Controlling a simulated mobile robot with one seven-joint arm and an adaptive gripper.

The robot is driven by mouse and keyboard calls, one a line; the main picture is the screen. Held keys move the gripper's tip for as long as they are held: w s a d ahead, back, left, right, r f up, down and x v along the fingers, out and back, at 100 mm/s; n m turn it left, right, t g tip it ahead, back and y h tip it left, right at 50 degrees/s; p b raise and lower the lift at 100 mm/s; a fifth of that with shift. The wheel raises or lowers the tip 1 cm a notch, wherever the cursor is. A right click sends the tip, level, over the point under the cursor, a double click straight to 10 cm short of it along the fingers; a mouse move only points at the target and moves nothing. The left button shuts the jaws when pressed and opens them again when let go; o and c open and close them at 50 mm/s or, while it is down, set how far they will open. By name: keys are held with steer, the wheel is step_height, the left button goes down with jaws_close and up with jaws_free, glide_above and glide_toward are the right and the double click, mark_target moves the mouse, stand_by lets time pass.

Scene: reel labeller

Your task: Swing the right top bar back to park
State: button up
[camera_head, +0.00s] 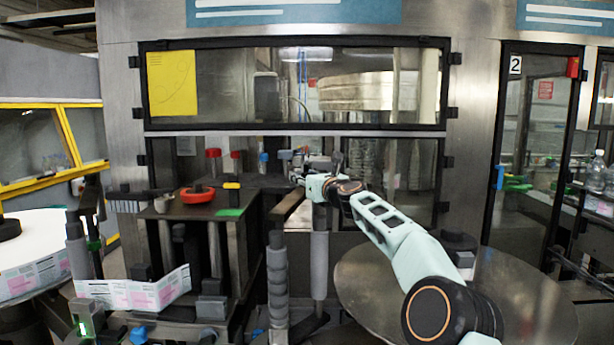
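A dark brown top bar (288,207) runs from the front post toward the back, right of the black work table, and I take it for the right top bar. My mint-green arm reaches in from the lower right. My gripper (296,179) is at the far end of the arm, near the back end of this bar. It is small and partly hidden by the wrist and dark machine parts. I cannot tell whether its fingers are open or shut, or whether they touch the bar.
A round metal plate (375,290) lies below my arm. The black table (190,208) carries a red-orange knob (197,193). A label strip (135,291) crosses the front left beside a white reel (32,240). A framed window (300,85) stands behind.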

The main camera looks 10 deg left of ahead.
steer(key=shift+o, duration=0.4)
steer(key=shift+w+d+r, duration=0.1)
steer(key=shift+d+r, duration=0.05)
steer(key=shift+s+d+f, duration=0.2)
steer(key=shift+d, duration=0.55)
steer(key=shift+s+d+r, duration=0.15)
steer(key=shift+s, duration=0.35)
steer(key=shift+s+d+r, duration=0.1)
steer(key=shift+s, duration=0.35)
steer(key=v, duration=0.9)
steer(key=shift+a, duration=0.2)
steer(key=shift+f, duration=0.2)
